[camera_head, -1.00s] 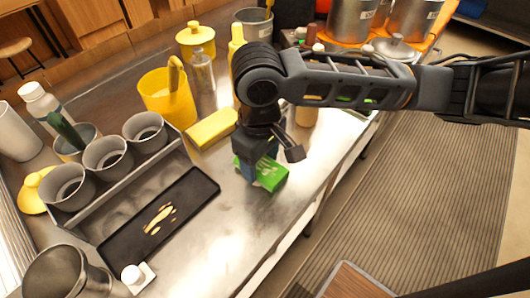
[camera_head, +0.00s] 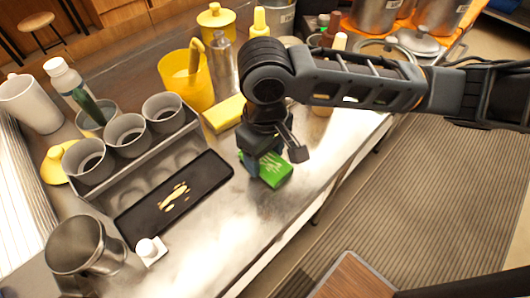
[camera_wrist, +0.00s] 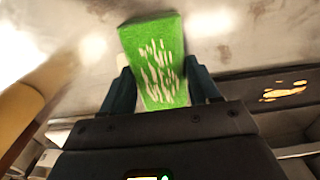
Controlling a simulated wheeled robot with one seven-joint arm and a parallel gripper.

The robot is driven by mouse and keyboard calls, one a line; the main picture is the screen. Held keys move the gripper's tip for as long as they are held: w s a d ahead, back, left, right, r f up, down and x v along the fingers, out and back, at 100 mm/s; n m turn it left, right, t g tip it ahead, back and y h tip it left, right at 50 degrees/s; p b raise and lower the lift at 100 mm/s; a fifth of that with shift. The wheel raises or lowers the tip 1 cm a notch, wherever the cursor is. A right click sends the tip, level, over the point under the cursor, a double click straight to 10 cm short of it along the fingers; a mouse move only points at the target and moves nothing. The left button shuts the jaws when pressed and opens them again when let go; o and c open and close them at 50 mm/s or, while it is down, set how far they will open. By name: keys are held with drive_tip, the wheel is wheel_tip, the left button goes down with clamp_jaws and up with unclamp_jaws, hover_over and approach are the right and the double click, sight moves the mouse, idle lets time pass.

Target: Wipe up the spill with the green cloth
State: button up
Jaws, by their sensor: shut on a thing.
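The green cloth (camera_head: 273,170) is a block-like piece at my gripper on the steel counter, right of the black tray. My gripper (camera_head: 250,163) is shut on it from above. In the wrist view the cloth (camera_wrist: 155,62) shows pale streaks and sits between the two fingers of my gripper (camera_wrist: 162,90). The spill (camera_head: 174,196) is a cluster of tan-yellow smears on the black tray (camera_head: 205,173). The spill also shows at the right of the wrist view (camera_wrist: 284,91). The cloth is apart from the spill. Whether the cloth touches the counter is hard to tell.
A rack with grey cups (camera_head: 127,135) stands behind the tray. A yellow sponge-like block (camera_head: 224,113) and a yellow pitcher (camera_head: 187,82) stand behind my gripper. A metal cup (camera_head: 75,246) and a small white item (camera_head: 150,250) are at front left.

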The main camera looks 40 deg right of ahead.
drive_tip(key=shift+d+b, duration=0.3)
drive_tip(key=shift+d, duration=2.2)
drive_tip(key=shift+a+p, duration=0.8)
drive_tip(key=shift+a, duration=1.75)
wheel_tip(320, 180, up, 6)
drive_tip(key=p, duration=0.5)
drive_tip(key=shift+f, duration=0.1)
drive_tip(key=shift+r, duration=1.1)
